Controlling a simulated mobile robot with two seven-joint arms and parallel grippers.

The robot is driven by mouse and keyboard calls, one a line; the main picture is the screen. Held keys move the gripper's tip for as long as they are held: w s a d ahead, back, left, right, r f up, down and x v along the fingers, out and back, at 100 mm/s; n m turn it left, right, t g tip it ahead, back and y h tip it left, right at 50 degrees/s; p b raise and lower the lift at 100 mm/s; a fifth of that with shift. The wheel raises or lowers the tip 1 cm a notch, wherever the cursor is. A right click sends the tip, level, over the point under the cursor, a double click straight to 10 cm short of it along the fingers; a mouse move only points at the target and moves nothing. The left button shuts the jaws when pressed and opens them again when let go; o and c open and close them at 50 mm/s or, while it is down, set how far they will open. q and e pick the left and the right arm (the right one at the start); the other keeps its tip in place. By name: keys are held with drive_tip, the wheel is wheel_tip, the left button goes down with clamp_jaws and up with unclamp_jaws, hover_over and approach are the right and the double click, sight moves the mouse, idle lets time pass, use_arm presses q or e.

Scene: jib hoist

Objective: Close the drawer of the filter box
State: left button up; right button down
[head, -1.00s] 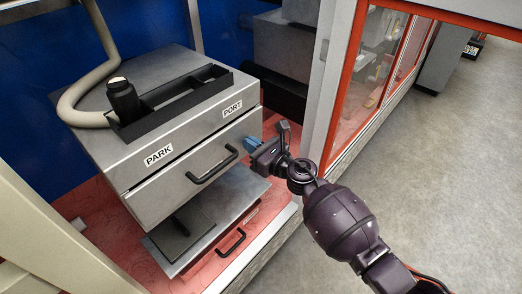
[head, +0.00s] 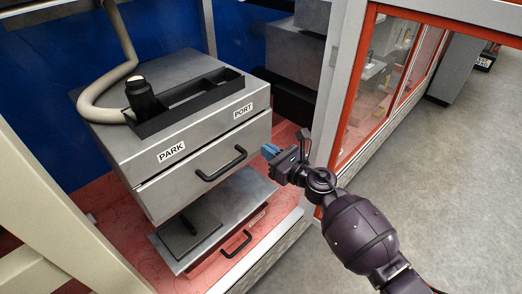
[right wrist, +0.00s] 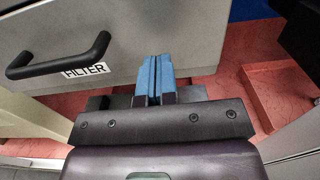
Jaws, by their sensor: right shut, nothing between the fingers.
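The grey box (head: 130,150) with PARK and PORT labels stands at the left in the head view. Its drawer front (head: 205,190) has a black handle (head: 222,163). In the right wrist view the drawer front (right wrist: 185,25) carries a FILTER label just below its black handle (right wrist: 60,58). Only a narrow step shows between front and body; I cannot tell how far out the drawer is. My right gripper (head: 268,152) is shut and empty, right of the handle. Its blue fingertips (right wrist: 154,65) point at the front's lower part; contact is unclear. My left gripper is not seen.
Below is a grey unit (head: 225,208) with a dark plate (head: 190,232) and a black handle (head: 237,243). A black tray (head: 190,102) and a hose (head: 95,100) lie on top. A red-framed window (head: 375,80) stands right; grey floor (head: 440,190) there is clear.

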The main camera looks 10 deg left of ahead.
use_arm(q)
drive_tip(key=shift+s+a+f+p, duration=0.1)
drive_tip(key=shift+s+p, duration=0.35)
drive_tip(key=shift+p, duration=0.25)
use_arm(e)
drive_tip(key=v, duration=1)
drive_tip(key=shift+f, duration=0.2)
drive_tip(key=shift+d, duration=0.15)
